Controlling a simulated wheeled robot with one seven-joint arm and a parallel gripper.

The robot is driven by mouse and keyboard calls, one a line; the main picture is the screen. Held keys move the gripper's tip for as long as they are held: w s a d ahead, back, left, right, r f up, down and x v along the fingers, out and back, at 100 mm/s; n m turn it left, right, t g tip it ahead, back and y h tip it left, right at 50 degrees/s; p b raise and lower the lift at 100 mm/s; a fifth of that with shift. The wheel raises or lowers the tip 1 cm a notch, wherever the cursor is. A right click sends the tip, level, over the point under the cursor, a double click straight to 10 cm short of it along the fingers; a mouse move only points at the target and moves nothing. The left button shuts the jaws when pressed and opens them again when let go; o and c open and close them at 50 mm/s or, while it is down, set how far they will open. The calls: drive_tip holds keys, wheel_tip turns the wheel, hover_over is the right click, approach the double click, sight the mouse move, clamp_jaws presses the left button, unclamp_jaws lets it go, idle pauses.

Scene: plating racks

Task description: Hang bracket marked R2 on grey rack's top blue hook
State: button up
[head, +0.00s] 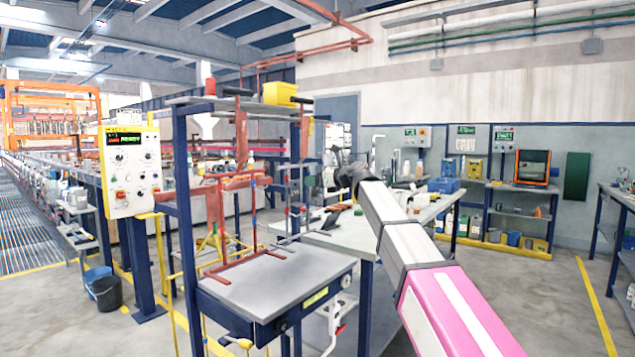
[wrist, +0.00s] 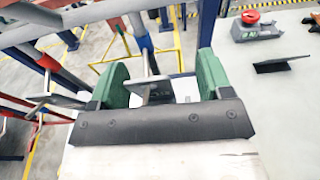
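My gripper (wrist: 162,78) is open, its two green fingers wide apart in the wrist view. A small grey metal piece (wrist: 152,88) shows between them, with visible space on both sides. I cannot tell whether it is a bracket or part of the rack, and no R2 mark is readable. In the head view my gripper (head: 338,172) is beside the grey rack (head: 289,192), to its right. The grey rack's bars (wrist: 62,20) also show at left in the wrist view. A blue section (wrist: 145,46) is on an upright just beyond the fingers. The top blue hook is not clearly distinguishable.
A red rack (head: 222,215) stands left of the grey one, over a grey-topped stand (head: 275,280). A worktable (head: 372,232) lies behind my arm. Open floor lies at right.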

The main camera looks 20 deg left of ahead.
drive_tip(key=v, duration=1)
drive_tip(key=s+d+f+n+h, duration=0.1)
drive_tip(key=d+f+n+h, duration=0.35)
drive_tip(key=f, duration=0.75)
drive_tip(key=s+d+f+n+g+h, duration=0.1)
drive_tip(key=d+f+n, duration=0.1)
drive_tip(key=d+f, duration=0.7)
drive_tip(key=s+d+f+n+h, duration=0.1)
drive_tip(key=d+f+n+h, duration=0.2)
drive_tip(key=f, duration=1.1)
drive_tip(key=s+d+f+n+g+h, duration=0.2)
drive_tip(key=s+d+f+n, duration=0.4)
drive_tip(key=s+d+f, duration=0.3)
drive_tip(key=s+d+f+n+g+h, duration=0.3)
drive_tip(key=s+d+f+n, duration=0.4)
drive_tip(key=f, duration=1)
drive_tip(key=s+d+h, duration=0.1)
drive_tip(key=s+d, duration=0.2)
drive_tip(key=d, duration=0.3)
drive_tip(key=shift+s+f, duration=0.15)
